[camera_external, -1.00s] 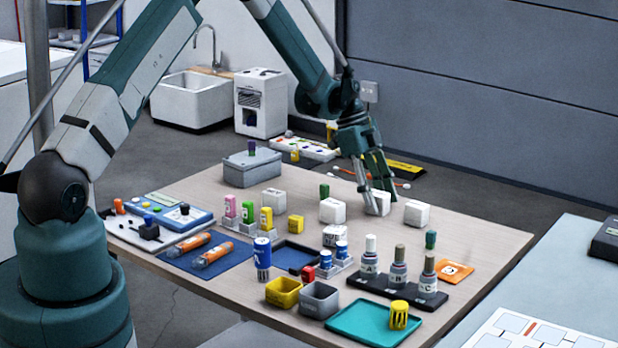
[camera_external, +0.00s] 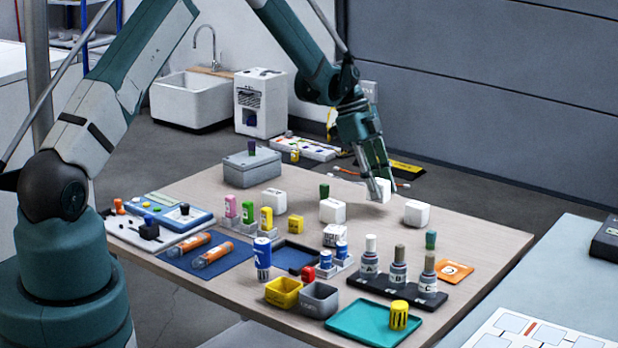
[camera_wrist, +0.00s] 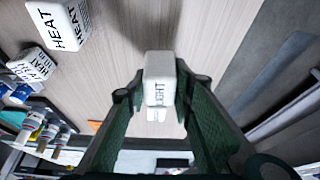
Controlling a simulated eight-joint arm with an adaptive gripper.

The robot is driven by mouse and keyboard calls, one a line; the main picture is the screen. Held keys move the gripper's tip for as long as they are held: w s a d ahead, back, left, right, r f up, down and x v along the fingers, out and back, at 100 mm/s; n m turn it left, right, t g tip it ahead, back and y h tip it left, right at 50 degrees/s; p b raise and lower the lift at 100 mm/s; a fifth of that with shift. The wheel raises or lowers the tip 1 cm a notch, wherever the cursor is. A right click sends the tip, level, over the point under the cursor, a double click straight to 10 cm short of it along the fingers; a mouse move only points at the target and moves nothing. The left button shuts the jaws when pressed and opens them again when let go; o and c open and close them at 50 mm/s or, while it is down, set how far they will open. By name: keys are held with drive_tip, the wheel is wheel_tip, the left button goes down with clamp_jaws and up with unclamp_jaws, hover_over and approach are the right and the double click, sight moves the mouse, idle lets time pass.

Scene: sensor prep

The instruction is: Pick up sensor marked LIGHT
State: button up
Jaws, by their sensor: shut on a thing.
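A white cube (camera_wrist: 160,72) with dark letters, of which "IGHT" is readable, sits between the fingertips in the wrist view. My gripper (camera_wrist: 160,92) is shut on it, with a finger on each side. In the external view my gripper (camera_external: 378,194) points down over the far right part of the table. The held cube (camera_external: 374,188) shows there partly behind the fingers, a little above the tabletop. Another white cube (camera_external: 417,213) stands just right of the gripper and one (camera_external: 332,211) stands to its left.
Cubes marked HEAT (camera_wrist: 62,24) lie at upper left in the wrist view. On the table (camera_external: 470,232) stand a black rack (camera_external: 382,290) with bottles, a teal tray (camera_external: 362,326), a yellow bin (camera_external: 283,292) and a grey bin (camera_external: 319,300). The table's right side is fairly clear.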

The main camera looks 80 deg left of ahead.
sight(384, 182)
wheel_tip(384, 182, up, 6)
drive_tip(key=shift+r, duration=0.25)
idle(0.7)
